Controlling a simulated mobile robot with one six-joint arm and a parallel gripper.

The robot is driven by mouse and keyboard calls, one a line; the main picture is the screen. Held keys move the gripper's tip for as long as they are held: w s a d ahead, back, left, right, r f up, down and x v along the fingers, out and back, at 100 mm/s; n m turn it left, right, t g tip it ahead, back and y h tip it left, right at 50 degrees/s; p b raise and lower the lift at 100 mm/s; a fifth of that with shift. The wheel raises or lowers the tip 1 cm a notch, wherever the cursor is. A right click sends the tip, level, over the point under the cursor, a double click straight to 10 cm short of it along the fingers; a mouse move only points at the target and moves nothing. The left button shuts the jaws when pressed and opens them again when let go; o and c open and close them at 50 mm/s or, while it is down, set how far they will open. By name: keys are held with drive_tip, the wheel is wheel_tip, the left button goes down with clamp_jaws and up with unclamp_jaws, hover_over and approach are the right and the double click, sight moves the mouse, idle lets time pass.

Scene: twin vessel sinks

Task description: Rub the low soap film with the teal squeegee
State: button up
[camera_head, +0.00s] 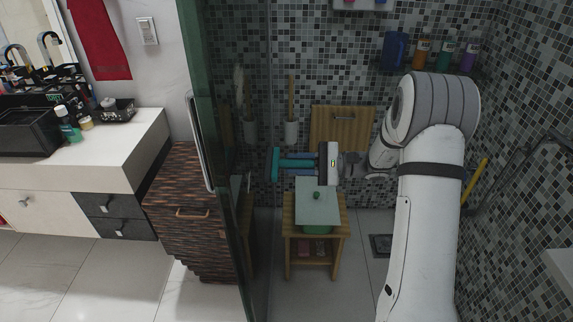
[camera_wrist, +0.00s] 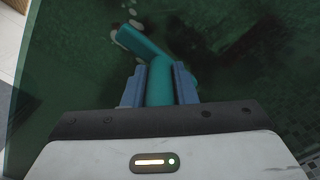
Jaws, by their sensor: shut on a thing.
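My gripper (camera_head: 300,163) is shut on the handle of the teal squeegee (camera_head: 276,163), which points left toward the glass panel (camera_head: 233,200) in the head view. In the wrist view, the blue fingers of my gripper (camera_wrist: 160,86) close on both sides of the squeegee (camera_wrist: 158,78), and its bar lies slanted ahead of them. Pale whitish spots, seemingly soap film (camera_wrist: 115,34), show on the dark green glass beside and beyond the bar's upper left end. I cannot tell whether the bar touches the glass. The film cannot be made out in the head view.
A wooden cabinet (camera_head: 185,215) is left of the glass. Bottles (camera_head: 445,52) stand on a shelf at upper right. Floor right of the stool is clear around a drain (camera_head: 381,245).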

drive_tip(key=shift+d, duration=0.95)
drive_tip(key=d, duration=0.3)
drive_tip(key=shift+s, duration=0.1)
idle(0.6)
drive_tip(key=s+a+f+p, duration=0.1)
drive_tip(key=s+f+p, duration=0.1)
drive_tip(key=s+p, duration=0.55)
drive_tip(key=a, duration=0.6)
drive_tip(key=shift+a, duration=0.15)
